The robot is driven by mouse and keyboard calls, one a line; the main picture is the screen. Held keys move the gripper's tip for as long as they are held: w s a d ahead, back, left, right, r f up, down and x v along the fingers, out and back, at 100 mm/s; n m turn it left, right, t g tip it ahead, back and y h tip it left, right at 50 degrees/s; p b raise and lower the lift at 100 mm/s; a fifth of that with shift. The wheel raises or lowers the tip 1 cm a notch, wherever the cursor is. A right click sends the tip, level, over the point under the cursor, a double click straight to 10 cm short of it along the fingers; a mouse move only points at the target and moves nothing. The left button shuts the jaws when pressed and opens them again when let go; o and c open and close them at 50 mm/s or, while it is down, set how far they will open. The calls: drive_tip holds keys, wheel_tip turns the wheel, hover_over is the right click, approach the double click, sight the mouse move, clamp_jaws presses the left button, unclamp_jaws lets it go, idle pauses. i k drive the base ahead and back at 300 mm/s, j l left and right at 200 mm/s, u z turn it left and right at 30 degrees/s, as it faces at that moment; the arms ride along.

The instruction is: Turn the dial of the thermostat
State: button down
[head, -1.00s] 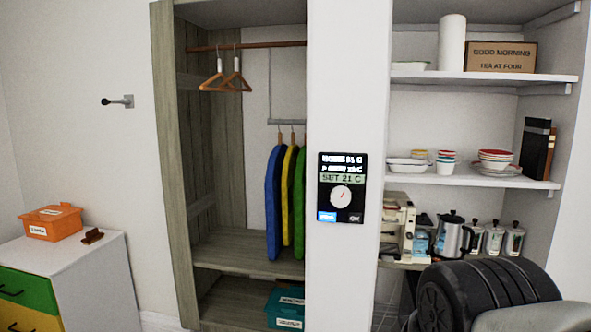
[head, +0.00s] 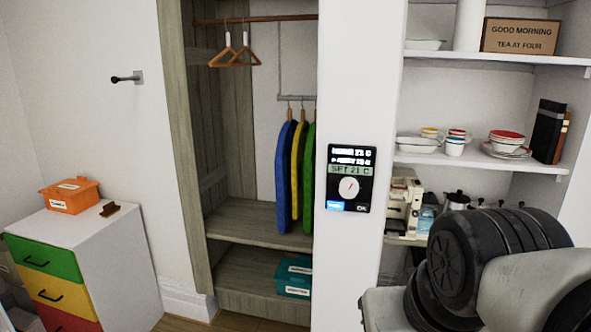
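The thermostat (head: 350,178) is a black panel on the white wall pillar between the wardrobe and the shelves. It has lines of white text at the top and a pale green strip that seems to read "SET 21 C". Its round white dial (head: 348,188) has a small red mark and sits below the strip. A blue button (head: 336,205) is at its lower left. My gripper is not in view.
An open wardrobe (head: 250,235) with hangers and garments stands left of the pillar. Shelves (head: 480,159) with dishes are to the right. A white cabinet (head: 125,250) with coloured drawers and an orange box (head: 70,195) stands at the left. A wall hook (head: 128,78) is above.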

sight(348, 188)
drive_tip(key=j+z, duration=0.1)
drive_tip(key=z, duration=0.3)
drive_tip(key=j+z, duration=0.1)
drive_tip(key=z, duration=0.3)
drive_tip(key=j+z, duration=0.1)
drive_tip(key=z, duration=0.25)
drive_tip(key=k+z, duration=0.1)
drive_tip(key=z, duration=0.3)
drive_tip(key=k+j, duration=0.2)
drive_tip(key=j, duration=0.15)
